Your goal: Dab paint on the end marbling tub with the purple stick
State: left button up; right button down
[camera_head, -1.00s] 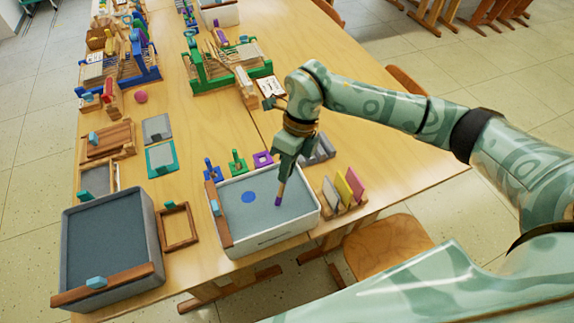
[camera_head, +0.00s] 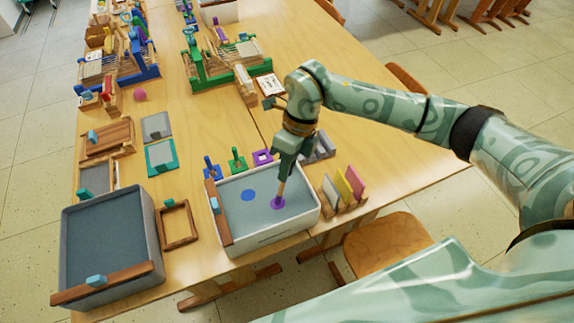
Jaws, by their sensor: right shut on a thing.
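My right gripper (camera_head: 287,160) is shut on the purple stick (camera_head: 281,188), a wooden stick with a purple end pointing down. Its tip is at the grey surface of a white marbling tub (camera_head: 278,236), right of the tub's middle. A purple spot (camera_head: 277,203) lies around the tip. A blue spot (camera_head: 248,196) lies to its left in the same tub. A wooden bar with a light blue block rests along the tub's left rim. A second, larger tub (camera_head: 110,237) stands at the left with a plain dark surface. My left gripper is not in view.
Small blue, green (camera_head: 237,160) and purple (camera_head: 262,158) holders stand behind the white tub. A rack of coloured cards (camera_head: 346,188) is close to its right. A wooden frame (camera_head: 178,225) lies between the tubs. Looms stand farther back. The table's right part is clear.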

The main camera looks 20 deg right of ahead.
jog(key=shift+r+p, duration=3.6)
jog(key=shift+r, duration=1.35)
jog(key=shift+f, duration=0.1)
